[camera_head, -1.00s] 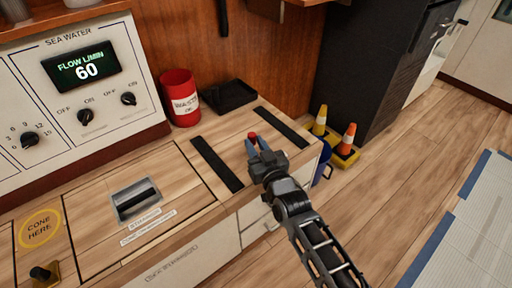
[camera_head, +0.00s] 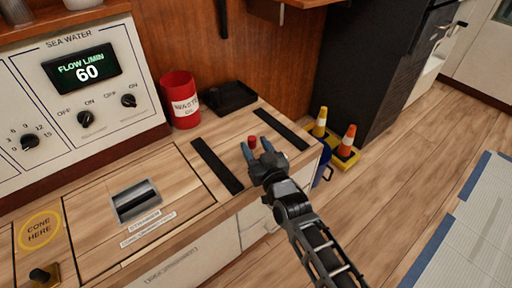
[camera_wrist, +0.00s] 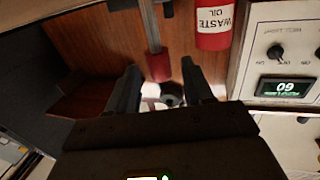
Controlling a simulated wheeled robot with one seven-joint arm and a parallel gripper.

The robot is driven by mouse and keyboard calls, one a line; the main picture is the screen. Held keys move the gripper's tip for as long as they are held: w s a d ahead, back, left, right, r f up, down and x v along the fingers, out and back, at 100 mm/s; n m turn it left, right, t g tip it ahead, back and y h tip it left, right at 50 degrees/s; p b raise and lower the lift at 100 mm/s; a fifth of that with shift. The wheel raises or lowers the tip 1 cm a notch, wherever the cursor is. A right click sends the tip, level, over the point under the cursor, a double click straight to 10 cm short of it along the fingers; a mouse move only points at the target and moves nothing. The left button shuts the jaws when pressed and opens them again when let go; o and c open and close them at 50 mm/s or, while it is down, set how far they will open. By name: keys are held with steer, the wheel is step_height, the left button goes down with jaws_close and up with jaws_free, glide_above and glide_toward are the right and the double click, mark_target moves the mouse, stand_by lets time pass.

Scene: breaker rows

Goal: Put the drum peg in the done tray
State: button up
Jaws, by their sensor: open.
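The drum peg, a small red piece (camera_head: 252,141), shows at the far end of my gripper (camera_head: 257,147), between the two blue-grey fingertips and just beyond them. It is over the wooden counter between two black strips. I cannot tell whether it touches the counter. The fingers are spread with clear space between them. In the wrist view, a red piece (camera_wrist: 159,67) lies ahead between the dark fingers of my gripper (camera_wrist: 160,85). A black shallow tray (camera_head: 231,96) sits at the back of the counter; no label is readable on it.
A red waste oil drum (camera_head: 180,101) stands left of the tray. Black strips (camera_head: 217,166) and (camera_head: 282,130) lie on the counter. The sea water panel (camera_head: 75,90) stands at the left. Small cones (camera_head: 348,139) are beyond the counter's right end.

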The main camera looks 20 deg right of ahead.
steer(key=s+p, duration=0.2)
steer(key=s, duration=1)
steer(key=shift+d+p, duration=0.3)
steer(key=shift+p, duration=0.05)
steer(key=s+d+r, duration=0.1)
steer(key=s+r, duration=0.2)
steer(key=s, duration=0.7)
steer(key=s+d+r+g, duration=0.1)
steer(key=s+r, duration=0.1)
steer(key=s, duration=0.8)
steer(key=s+d+r+g, duration=0.1)
steer(key=s+r, duration=0.2)
steer(key=s, duration=0.8)
steer(key=shift+r+h, duration=0.35)
steer(key=shift+h, duration=0.05)
steer(key=shift+m+g, duration=0.3)
steer(key=shift+g, duration=0.2)
steer(key=s+r, duration=0.2)
steer(key=r, duration=0.1)
steer(key=s+r, duration=0.3)
steer(key=shift+s+r, duration=0.25)
steer(key=shift+o, duration=0.6)
steer(key=shift+s+r, duration=0.15)
steer(key=shift+r, duration=0.1)
steer(key=shift+c, duration=0.5)
